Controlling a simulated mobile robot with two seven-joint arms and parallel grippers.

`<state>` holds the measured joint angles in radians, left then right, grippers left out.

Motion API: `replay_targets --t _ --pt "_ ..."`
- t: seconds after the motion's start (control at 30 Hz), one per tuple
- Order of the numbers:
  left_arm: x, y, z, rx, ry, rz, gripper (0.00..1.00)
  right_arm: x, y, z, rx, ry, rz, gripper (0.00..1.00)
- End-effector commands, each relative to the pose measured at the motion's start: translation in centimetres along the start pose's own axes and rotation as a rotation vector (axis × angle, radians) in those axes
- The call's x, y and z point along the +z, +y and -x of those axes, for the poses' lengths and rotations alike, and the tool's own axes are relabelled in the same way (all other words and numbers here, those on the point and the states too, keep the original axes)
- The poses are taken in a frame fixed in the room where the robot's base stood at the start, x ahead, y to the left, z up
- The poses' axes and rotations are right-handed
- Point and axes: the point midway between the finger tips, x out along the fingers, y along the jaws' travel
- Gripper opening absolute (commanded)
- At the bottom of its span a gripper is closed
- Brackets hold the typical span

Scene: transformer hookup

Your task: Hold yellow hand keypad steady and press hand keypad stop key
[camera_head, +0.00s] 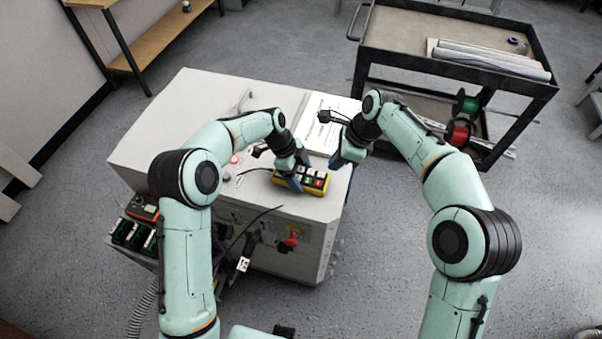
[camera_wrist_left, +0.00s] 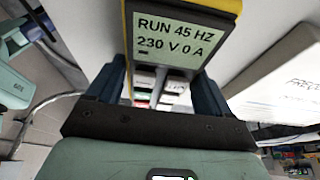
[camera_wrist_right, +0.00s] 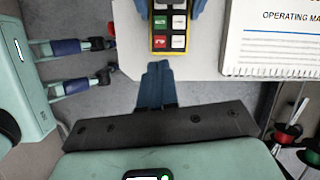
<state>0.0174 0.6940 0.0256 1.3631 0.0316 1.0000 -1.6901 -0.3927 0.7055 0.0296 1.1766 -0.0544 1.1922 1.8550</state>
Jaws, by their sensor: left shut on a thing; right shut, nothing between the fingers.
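The yellow hand keypad (camera_head: 318,184) lies on top of the grey cabinet near its front right edge. My left gripper (camera_head: 290,184) is shut on it across its body. In the left wrist view its display (camera_wrist_left: 180,35) reads "RUN 45 HZ 230 V 0 A", with its keys partly hidden between my fingers.
The grey cabinet (camera_head: 190,110) carries an operating manual (camera_head: 318,135) behind the keypad. A black cart (camera_head: 400,50) with rolled sheets and wire spools stands behind to the right. A cable (camera_head: 262,215) hangs over the cabinet front.

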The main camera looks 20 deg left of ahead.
Motion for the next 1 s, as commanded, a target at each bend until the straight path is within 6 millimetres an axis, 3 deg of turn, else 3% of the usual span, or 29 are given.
replay_targets --t 0.17,0.27,0.67,1.0 --pt "-0.1 -0.1 0.1 -0.002 0.001 -0.001 0.33 0.0 0.3 -0.4 0.002 0.044 0.123 0.00" --pt "-0.1 -0.1 0.1 -0.002 0.001 -0.001 0.33 0.0 0.8 -1.0 0.011 0.115 0.326 0.00" --pt "-0.1 -0.1 0.1 -0.002 0.001 -0.001 0.33 -0.1 1.9 -2.1 0.255 0.523 1.544 0.00" --pt "-0.1 -0.1 0.1 -0.002 0.001 -0.001 0.33 2.2 1.4 -1.0 0.789 0.830 2.508 0.00"
